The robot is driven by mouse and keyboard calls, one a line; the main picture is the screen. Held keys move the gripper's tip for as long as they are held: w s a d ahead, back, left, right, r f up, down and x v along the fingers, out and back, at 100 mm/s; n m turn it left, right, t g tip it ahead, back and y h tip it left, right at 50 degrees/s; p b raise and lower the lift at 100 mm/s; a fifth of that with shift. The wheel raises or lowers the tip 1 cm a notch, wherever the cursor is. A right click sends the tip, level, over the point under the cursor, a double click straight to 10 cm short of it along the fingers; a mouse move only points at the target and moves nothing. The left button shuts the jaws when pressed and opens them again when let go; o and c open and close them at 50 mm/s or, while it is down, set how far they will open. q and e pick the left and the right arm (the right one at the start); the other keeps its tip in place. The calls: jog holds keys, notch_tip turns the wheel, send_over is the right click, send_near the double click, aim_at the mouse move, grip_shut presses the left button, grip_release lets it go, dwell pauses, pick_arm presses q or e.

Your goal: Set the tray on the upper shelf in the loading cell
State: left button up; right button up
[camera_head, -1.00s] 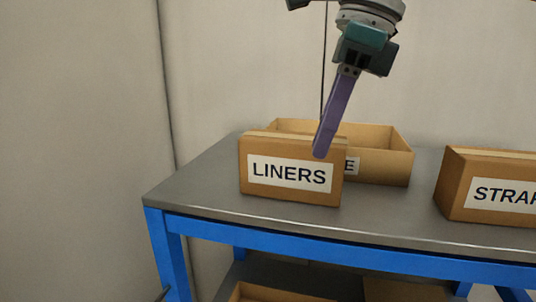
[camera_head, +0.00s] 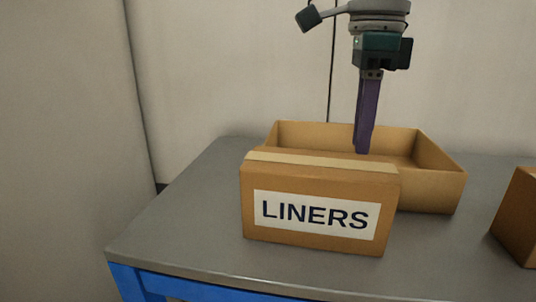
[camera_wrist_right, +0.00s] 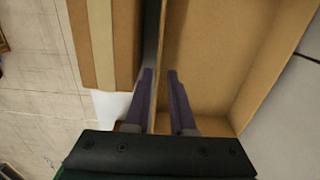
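The open cardboard tray (camera_head: 432,190) stands on the grey table top, partly hidden behind the LINERS box. My right gripper (camera_head: 362,150) points down at the tray from above, just behind the box. In the right wrist view its two fingers (camera_wrist_right: 160,72) are apart, one on each side of the tray's near wall. One finger is over the tray's inside and the other is by the gap beside the box. The tray (camera_wrist_right: 215,60) looks empty where its floor shows. My left gripper is not in view. No upper shelf can be made out.
The closed LINERS box (camera_head: 315,210) stands close in front of the tray; it also shows in the wrist view (camera_wrist_right: 105,40). Another box (camera_head: 520,220) is at the right edge. The table (camera_head: 190,220) is clear at left. A wall rises behind.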

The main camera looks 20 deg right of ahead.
jog(key=shift+s+f+p, duration=0.15)
jog(key=shift+f+p, duration=0.2)
notch_tip(320, 180, down, 4)
jog(key=shift+s+d+r+p, duration=0.1)
jog(key=shift+s+p, duration=0.05)
jog(key=shift+p, duration=0.8)
jog(key=shift+f, duration=0.4)
grip_shut()
